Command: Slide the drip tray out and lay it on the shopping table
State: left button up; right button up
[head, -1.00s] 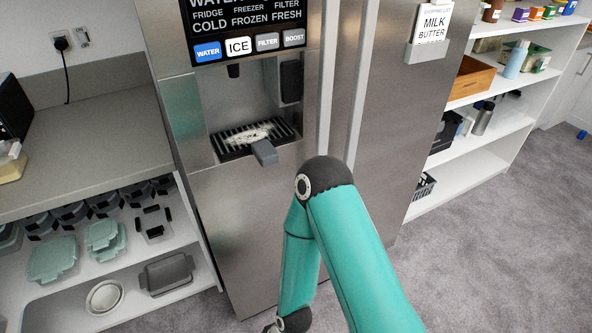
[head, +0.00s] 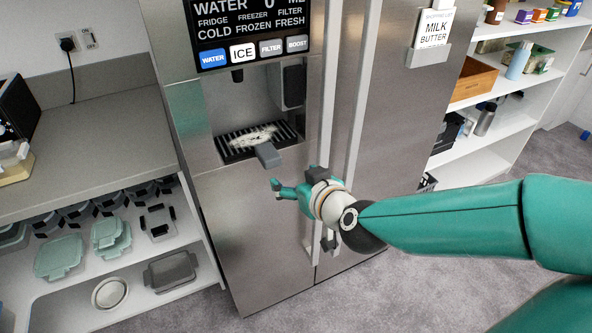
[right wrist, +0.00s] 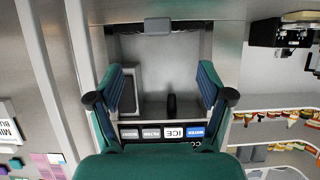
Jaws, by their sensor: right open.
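The drip tray (head: 232,146) is a black slatted tray with a pale frosty patch on top, seated at the bottom of the fridge's dispenser recess. Its grey handle (head: 267,155) sticks out at the front. In the right wrist view, which is upside down, the handle (right wrist: 157,26) shows at the top, beyond the fingertips and roughly centred between them. My right gripper (head: 279,189) is open and empty, just below and in front of the handle, apart from it. Its two teal fingers are spread wide in the right wrist view (right wrist: 163,88). My left gripper and the shopping table are not visible.
Two long vertical door handles (head: 355,120) run close behind my right gripper. A grey counter (head: 95,150) with shelves of tubs stands left of the fridge. White shelves (head: 500,125) with goods stand to the right. Open carpet (head: 440,215) lies in front.

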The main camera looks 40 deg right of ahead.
aim_at(274, 166)
jog(key=x, duration=0.5)
jog(key=p+x, duration=0.1)
jog(key=x, duration=1)
jog(key=shift+w+d+r+p, duration=0.25)
jog(key=shift+w+p, duration=0.1)
jog(key=c, duration=1.4)
jog(key=shift+o, duration=0.2)
jog(key=shift+s+a+b, duration=0.2)
jog(key=shift+s+b, duration=0.1)
jog(key=shift+s, duration=0.55)
jog(key=shift+s+a+b, duration=0.15)
jog(key=shift+s+b, duration=0.15)
jog(key=shift+s, duration=0.5)
jog(key=shift+s+a+b, duration=0.2)
jog(key=shift+s+b, duration=0.1)
jog(key=shift+s, duration=0.55)
jog(key=shift+s+a+b, duration=0.2)
jog(key=shift+s, duration=0.65)
jog(key=shift+s+a+b, duration=0.2)
jog(key=shift+s+a, duration=0.05)
jog(key=shift+s, duration=0.65)
jog(key=shift+s+a+b, duration=0.2)
jog(key=shift+s, duration=0.65)
jog(key=shift+r, duration=0.1)
